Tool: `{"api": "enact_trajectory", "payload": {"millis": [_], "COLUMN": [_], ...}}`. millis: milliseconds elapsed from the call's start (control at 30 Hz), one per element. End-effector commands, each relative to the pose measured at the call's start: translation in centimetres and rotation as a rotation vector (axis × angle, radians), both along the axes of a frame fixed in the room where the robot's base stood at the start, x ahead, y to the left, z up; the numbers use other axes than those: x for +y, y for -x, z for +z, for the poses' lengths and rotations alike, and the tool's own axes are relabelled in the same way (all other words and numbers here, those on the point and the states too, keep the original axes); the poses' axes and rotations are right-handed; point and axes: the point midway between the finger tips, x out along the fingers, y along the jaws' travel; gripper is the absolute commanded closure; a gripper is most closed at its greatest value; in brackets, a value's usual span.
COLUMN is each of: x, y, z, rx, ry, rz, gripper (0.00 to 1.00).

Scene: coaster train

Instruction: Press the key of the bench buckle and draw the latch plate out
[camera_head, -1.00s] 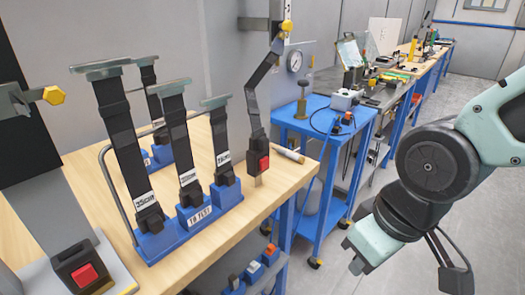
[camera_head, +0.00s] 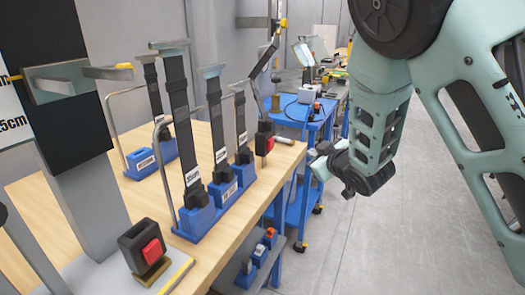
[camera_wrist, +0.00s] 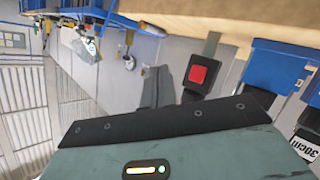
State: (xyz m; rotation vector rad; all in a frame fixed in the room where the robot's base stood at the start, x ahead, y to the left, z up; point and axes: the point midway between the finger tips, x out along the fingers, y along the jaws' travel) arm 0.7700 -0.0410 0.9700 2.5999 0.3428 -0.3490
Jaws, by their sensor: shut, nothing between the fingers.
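A black buckle with a red key (camera_head: 265,137) stands at the right edge of the wooden bench in the head view. A dark strap (camera_head: 264,62) rises from it towards a yellow-tipped bracket; its latch plate cannot be made out. The red key also shows in the wrist view (camera_wrist: 199,75), above the dark edge of my gripper's housing. My gripper (camera_head: 320,167) is shut and empty, out past the bench edge, to the right of and a little lower than the buckle, apart from it. Its fingertips are not clear in either view.
Blue holders (camera_head: 208,214) with upright black straps and a bent metal rail stand on the bench (camera_head: 120,195). Another red-key buckle (camera_head: 143,245) is on a stand at front left. A blue trolley (camera_head: 290,112) stands behind. The grey floor at right is clear.

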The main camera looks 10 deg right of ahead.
Motion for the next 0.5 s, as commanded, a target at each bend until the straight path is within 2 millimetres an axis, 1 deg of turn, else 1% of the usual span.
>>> {"api": "enact_trajectory", "payload": {"millis": [367,500], "x": [-0.06,0.38], "y": [-0.17,-0.47], "z": [0.15,0.16], "rx": [-0.013,-0.012], "ry": [0.003,0.005], "rz": [0.005,0.006], "gripper": [1.00,1.00]}}
